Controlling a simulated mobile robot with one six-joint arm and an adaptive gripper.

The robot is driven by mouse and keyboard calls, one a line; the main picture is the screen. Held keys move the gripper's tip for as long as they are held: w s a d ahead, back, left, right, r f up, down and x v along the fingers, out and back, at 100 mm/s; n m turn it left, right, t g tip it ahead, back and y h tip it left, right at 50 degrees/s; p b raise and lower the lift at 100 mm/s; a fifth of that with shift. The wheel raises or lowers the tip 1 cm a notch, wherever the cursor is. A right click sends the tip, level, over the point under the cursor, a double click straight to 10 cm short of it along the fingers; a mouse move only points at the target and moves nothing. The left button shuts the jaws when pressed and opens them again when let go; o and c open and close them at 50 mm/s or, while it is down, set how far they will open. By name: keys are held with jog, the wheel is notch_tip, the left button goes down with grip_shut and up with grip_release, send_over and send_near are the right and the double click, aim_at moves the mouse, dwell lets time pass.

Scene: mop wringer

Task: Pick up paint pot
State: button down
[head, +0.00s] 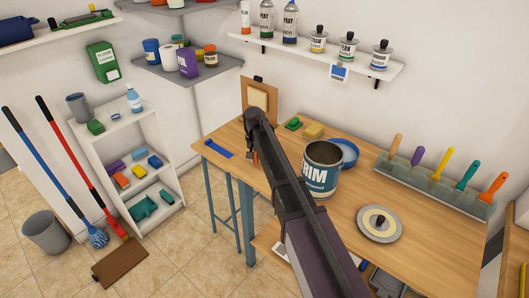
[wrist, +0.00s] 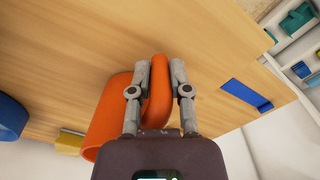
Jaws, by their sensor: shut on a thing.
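An orange pot (wrist: 108,118) with a looped handle lies across the middle of the wrist view. My gripper (wrist: 160,68) is shut on its handle, with one finger on each side. In the head view my arm hides nearly all of the pot, and only a small orange bit (head: 255,157) shows beside my gripper over the left part of the table. I cannot tell whether the pot touches the table. A large open tin labelled TRIM (head: 320,172) stands on the table right of my arm.
A shelf of cans (head: 325,52) hangs above.

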jog(key=shift+r+p, duration=0.4)
dwell(0.3)
jog(key=shift+r+p, duration=1.35)
jog(key=shift+p, duration=0.05)
jog(key=shift+s+r, duration=0.1)
jog(key=shift+s, duration=0.05)
jog(key=s+d+r+p, duration=0.1)
jog(key=s+d, duration=0.1)
jog(key=s, duration=1.3)
jog(key=shift+d+r, duration=0.15)
jog(key=shift+d, duration=0.25)
jog(key=shift+s, duration=0.2)
jog(key=c, duration=1.1)
grip_release()
grip_shut()
